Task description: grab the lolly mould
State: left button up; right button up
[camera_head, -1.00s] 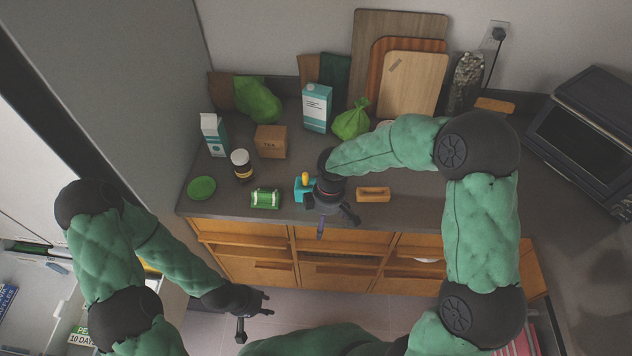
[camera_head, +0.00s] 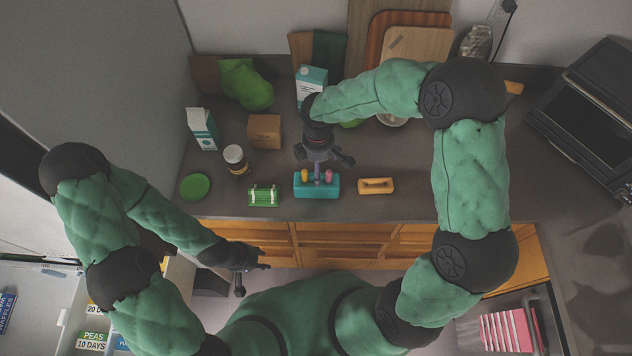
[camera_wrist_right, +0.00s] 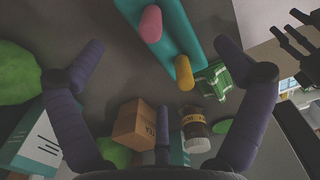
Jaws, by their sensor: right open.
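The lolly mould is a teal block (camera_head: 301,190) with a yellow and a pink stick on top, near the counter's front edge in the head view. The block also shows at the top of the right wrist view (camera_wrist_right: 181,25), both sticks pointing towards the camera. My right gripper (camera_head: 323,164) is open and empty over the mould, one finger hiding part of its middle. In the right wrist view the spread fingers (camera_wrist_right: 160,62) are apart from the block. My left gripper (camera_head: 253,278) is low, in front of the counter, its fingers spread and empty.
A jar (camera_head: 235,159), a tea box (camera_head: 264,131) and cartons stand behind. Cutting boards lean on the wall. Bare counter shows between the small objects.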

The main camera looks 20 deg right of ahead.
notch_tip(320, 180, down, 2)
jog(key=shift+w+f, duration=0.15)
notch_tip(320, 180, down, 5)
jog(key=shift+f, duration=0.1)
jog(key=shift+a, duration=0.1)
jog(key=c, duration=1.3)
